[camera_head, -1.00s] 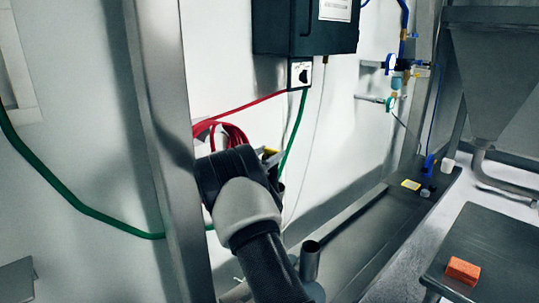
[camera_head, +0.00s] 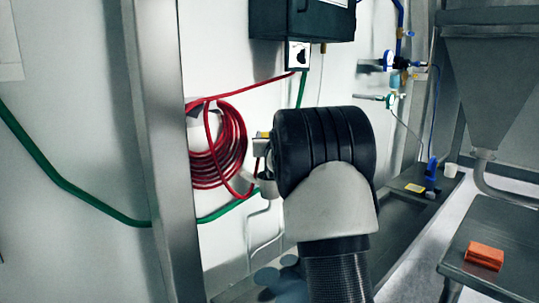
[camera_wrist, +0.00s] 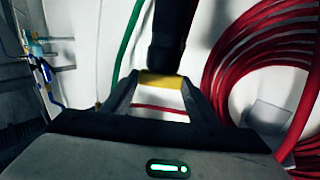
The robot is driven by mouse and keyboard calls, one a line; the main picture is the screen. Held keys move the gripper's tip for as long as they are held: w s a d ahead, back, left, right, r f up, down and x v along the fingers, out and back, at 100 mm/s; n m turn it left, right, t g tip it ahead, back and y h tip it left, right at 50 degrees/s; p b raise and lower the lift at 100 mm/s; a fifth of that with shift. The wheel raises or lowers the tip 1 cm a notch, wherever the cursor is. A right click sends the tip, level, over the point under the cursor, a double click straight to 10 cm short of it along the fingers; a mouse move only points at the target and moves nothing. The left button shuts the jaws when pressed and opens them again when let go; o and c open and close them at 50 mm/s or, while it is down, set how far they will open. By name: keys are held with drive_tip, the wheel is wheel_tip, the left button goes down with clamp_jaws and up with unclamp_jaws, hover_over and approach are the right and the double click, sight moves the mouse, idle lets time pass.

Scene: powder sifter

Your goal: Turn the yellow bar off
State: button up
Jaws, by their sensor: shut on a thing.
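The yellow bar (camera_wrist: 162,80) lies across the gap between my fingers in the wrist view, at the end of a dark cylindrical body (camera_wrist: 172,35). My gripper (camera_wrist: 158,92) is shut on the bar, with one finger at each side of it. In the head view a small bit of yellow (camera_head: 263,134) shows at my gripper (camera_head: 262,146), just left of my black wrist. My wrist hides most of the bar and its mounting there.
A coiled red hose (camera_head: 218,150) hangs on the wall left of my gripper. A green hose (camera_head: 75,185) runs along the wall. A metal post (camera_head: 165,150) stands at left. A dark box (camera_head: 300,20) is above. An orange block (camera_head: 485,255) sits on a table at right.

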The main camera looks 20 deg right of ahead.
drive_tip(key=shift+d+r+n+t+y+p, duration=0.2)
drive_tip(key=shift+d+n+t+y+p, duration=0.15)
drive_tip(key=shift+n+y+p, duration=0.6)
drive_tip(key=y+p, duration=0.1)
drive_tip(key=n+y+p, duration=0.1)
drive_tip(key=shift+d+r+y, duration=0.1)
drive_tip(key=shift+r+y, duration=0.1)
drive_tip(key=shift+y, duration=0.15)
drive_tip(key=n+y+p, duration=0.1)
drive_tip(key=y+p, duration=0.1)
drive_tip(key=p, duration=0.2)
drive_tip(key=shift+n+y+p, duration=0.25)
drive_tip(key=shift+y+p, duration=0.05)
drive_tip(key=shift+p, duration=0.1)
drive_tip(key=shift+w+f+n+y+p, duration=0.1)
drive_tip(key=shift+f+n+y+p, duration=0.15)
drive_tip(key=shift+n+y+p, duration=0.6)
drive_tip(key=shift+f+m+p, duration=0.1)
drive_tip(key=shift+m+p, duration=0.15)
drive_tip(key=shift+p, duration=0.2)
drive_tip(key=o, duration=1.1)
